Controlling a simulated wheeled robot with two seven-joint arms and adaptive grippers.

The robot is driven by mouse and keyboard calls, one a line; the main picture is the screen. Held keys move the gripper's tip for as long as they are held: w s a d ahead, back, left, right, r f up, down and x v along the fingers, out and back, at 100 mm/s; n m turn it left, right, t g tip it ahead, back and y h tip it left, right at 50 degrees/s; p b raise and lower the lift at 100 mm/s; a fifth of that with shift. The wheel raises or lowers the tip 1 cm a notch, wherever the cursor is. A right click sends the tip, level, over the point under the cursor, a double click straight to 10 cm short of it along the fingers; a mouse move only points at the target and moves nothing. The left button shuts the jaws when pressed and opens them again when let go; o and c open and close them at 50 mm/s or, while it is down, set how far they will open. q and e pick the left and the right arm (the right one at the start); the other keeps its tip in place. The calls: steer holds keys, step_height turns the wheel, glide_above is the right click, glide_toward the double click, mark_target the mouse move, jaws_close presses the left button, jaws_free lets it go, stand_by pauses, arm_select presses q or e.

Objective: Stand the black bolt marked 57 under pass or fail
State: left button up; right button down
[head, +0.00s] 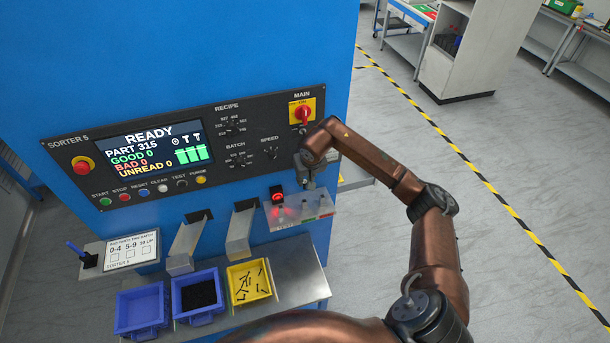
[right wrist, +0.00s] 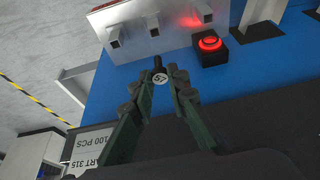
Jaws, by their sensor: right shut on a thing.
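My right gripper (head: 308,180) is shut on the black bolt (right wrist: 158,64). Its pale round head shows the mark 57 between the fingertips in the right wrist view, and the dark shank points away from the camera. The bolt is too small to make out in the head view. The gripper is above the pale metal shelf (head: 318,205) on the front of the blue machine. Several square posts (right wrist: 152,22) stick out of this shelf, and it has small coloured marks. I cannot read pass or fail on it. My left gripper is out of view.
A red-lit black box (head: 277,195) sits beside the shelf; its red ring (right wrist: 210,43) glows. Two chutes (head: 240,230) lead toward a yellow bin (head: 235,293) of dark bolts and blue bins (head: 142,310). The control panel (head: 215,133) is just behind the gripper.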

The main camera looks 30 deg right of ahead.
steer(key=shift+f, duration=0.45)
steer(key=shift+a+f+b, duration=0.1)
steer(key=shift+f+b, duration=0.35)
steer(key=shift+f, duration=0.5)
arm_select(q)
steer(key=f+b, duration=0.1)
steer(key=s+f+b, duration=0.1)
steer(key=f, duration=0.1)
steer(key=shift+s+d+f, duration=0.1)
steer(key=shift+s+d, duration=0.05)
arm_select(e)
step_height(320, 180, down, 3)
steer(key=shift+f, duration=0.1)
arm_select(q)
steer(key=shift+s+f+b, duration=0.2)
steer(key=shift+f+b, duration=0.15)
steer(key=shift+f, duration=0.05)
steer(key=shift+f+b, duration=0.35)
steer(key=shift+b, duration=0.05)
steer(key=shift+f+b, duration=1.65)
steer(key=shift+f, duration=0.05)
arm_select(e)
steer(key=shift+f, duration=1.75)
